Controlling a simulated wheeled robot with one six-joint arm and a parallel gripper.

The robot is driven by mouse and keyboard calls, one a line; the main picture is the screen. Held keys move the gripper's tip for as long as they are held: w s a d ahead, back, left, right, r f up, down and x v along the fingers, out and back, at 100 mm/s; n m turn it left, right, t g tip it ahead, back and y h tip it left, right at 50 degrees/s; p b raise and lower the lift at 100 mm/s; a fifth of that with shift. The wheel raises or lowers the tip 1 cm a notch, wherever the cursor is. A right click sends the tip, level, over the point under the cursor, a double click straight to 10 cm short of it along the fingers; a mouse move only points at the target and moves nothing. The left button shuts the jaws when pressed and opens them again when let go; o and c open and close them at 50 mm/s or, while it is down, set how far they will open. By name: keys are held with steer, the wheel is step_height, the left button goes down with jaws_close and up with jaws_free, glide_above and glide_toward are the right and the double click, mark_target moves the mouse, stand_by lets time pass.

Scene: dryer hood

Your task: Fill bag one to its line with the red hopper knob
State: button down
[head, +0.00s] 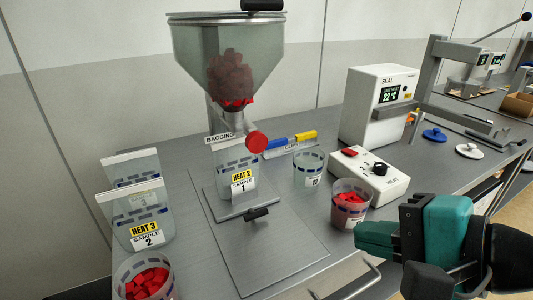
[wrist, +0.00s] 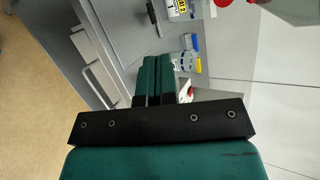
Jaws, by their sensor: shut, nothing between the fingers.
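The clear hopper (head: 228,55) holds red pieces low in its funnel, above the bagging stand. Its red knob (head: 257,141) sits at the outlet, facing the front. Bag one (head: 222,183), labelled "HEAT 2 SAMPLE 1", stands upright under the outlet on a small plate. It has a dashed dark band; I see no red pieces in it. My gripper (head: 375,238) is at the lower right of the head view, shut and empty, well apart from the knob. The wrist view shows its closed fingers (wrist: 158,68), with a red part (wrist: 222,2) at the top edge.
A cup of red pieces (head: 350,207) stands close beyond my gripper, beside a white control box (head: 385,180). An empty cup (head: 308,171) stands right of bag one. Another red-filled cup (head: 146,280) and a "SAMPLE 2" bag (head: 143,213) are at left. The front tray area is clear.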

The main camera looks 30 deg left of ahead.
steer(key=a+f+m+t+y+p, duration=0.1)
steer(key=a+m+t+y, duration=0.2)
steer(key=m, duration=1.5)
steer(key=a+t, duration=0.3)
steer(key=a, duration=0.2)
steer(key=shift+w+m+t, duration=0.2)
steer(key=shift+m+t, duration=0.2)
steer(key=shift+a, duration=0.15)
